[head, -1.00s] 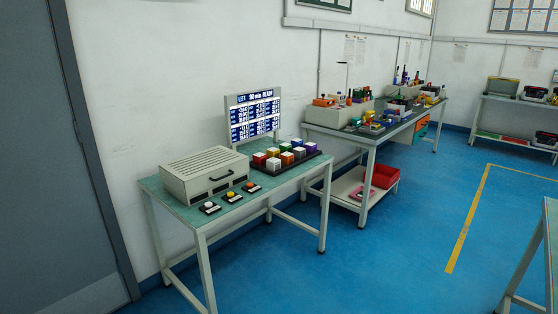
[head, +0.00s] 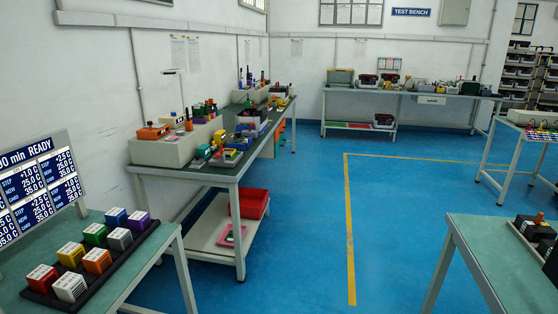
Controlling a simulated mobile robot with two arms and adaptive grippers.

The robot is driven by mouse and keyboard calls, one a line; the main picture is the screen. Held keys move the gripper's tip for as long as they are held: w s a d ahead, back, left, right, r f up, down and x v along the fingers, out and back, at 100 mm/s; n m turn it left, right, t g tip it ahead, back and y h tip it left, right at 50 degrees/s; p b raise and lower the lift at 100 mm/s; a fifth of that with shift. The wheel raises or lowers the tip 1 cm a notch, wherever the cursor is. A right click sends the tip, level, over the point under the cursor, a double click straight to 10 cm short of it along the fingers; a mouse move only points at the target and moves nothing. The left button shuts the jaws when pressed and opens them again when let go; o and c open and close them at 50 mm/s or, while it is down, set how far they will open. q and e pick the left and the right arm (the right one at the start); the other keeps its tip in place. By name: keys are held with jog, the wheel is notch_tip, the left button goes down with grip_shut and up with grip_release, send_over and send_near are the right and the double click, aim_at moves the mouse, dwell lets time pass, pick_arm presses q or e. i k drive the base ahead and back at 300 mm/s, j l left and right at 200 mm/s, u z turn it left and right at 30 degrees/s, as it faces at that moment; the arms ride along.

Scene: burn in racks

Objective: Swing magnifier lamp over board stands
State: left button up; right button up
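No magnifier lamp or board stands can be clearly made out. A thin post with a flat pale top (head: 174,72) stands at the back of the middle bench (head: 185,180); I cannot tell whether it is a lamp. On the green table (head: 462,232) at the right edge are dark block-like items (head: 533,229), partly cut off by the frame; I cannot tell what they are. Neither of my grippers is in view.
A near-left table (head: 168,243) holds a black tray of coloured cubes (head: 97,260) and a display (head: 42,182). A red bin (head: 252,204) sits on the middle bench's lower shelf. Another bench (head: 405,92) lines the back wall. Blue floor (head: 310,240) is open between tables.

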aim_at(179, 71)
jog(key=i+u, duration=0.1)
jog(key=i, duration=0.8)
jog(key=i+l+u, duration=0.1)
jog(key=i, duration=0.8)
